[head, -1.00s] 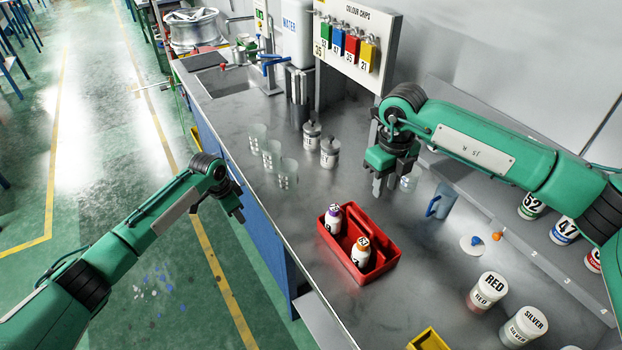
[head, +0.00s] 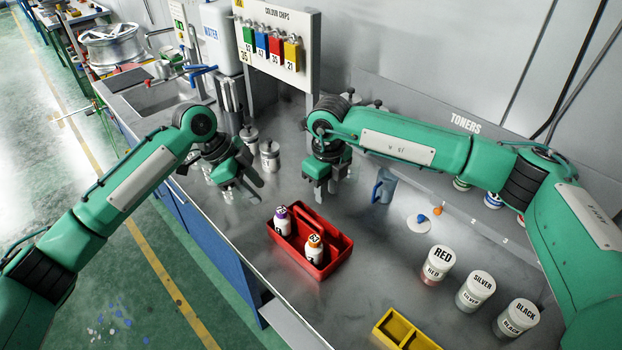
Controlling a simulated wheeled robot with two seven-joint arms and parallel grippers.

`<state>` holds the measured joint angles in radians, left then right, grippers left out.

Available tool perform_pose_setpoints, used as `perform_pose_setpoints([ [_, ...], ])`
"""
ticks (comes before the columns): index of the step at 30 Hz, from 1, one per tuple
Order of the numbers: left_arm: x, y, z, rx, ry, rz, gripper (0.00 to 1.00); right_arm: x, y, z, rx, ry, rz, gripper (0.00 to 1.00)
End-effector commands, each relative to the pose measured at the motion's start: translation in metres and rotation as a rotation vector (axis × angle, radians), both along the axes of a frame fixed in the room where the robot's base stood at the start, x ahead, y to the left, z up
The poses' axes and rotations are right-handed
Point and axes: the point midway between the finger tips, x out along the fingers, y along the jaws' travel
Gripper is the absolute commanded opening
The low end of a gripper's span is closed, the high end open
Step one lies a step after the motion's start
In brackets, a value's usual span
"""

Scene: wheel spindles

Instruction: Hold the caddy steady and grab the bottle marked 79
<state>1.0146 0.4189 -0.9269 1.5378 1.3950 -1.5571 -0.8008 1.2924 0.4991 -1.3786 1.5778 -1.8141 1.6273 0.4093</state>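The red caddy (head: 340,264) stands on the grey bench, with a raised red divider along its middle. A white bottle with a purple cap (head: 282,223) stands in its left part. A white bottle with an orange cap (head: 314,250) stands nearer its front. Their printed numbers are too small to read surely, so I cannot tell which is 79. My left gripper (head: 246,190) is open and empty above the bench, behind and left of the caddy. My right gripper (head: 323,196) is open and empty, behind the caddy and apart from it.
Grey-lidded jars (head: 270,155) and clear cups stand behind my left gripper. A blue-handled jug (head: 385,187) stands right of my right gripper. Tubs marked RED (head: 438,264), SILVER and BLACK stand at the right. A yellow tray (head: 402,332) lies in front. Bench around the caddy is clear.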

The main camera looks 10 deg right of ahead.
Motion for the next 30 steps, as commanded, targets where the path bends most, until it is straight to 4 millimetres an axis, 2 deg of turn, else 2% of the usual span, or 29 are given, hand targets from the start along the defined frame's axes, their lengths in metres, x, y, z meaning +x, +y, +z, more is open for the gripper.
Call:
perform_pose_setpoints([
  [9,0.000,0.000,0.000,0.000,0.000,0.002,0.36,-0.001,0.000,-0.064,0.000,0.002,0.000,0.29],
  [15,0.000,0.001,0.000,0.000,0.001,0.003,0.36,0.000,0.000,-0.091,0.000,0.001,0.000,0.29],
  [21,0.000,0.001,0.000,0.000,0.001,0.003,0.36,0.000,0.000,-0.103,0.001,-0.001,0.000,0.29],
  [29,0.000,0.001,0.000,0.000,0.001,0.003,0.36,0.000,0.000,-0.104,0.001,-0.001,0.000,0.29],
  [30,0.000,0.001,0.000,0.000,0.001,0.003,0.36,0.000,0.000,-0.104,0.001,-0.001,0.000,0.23],
])
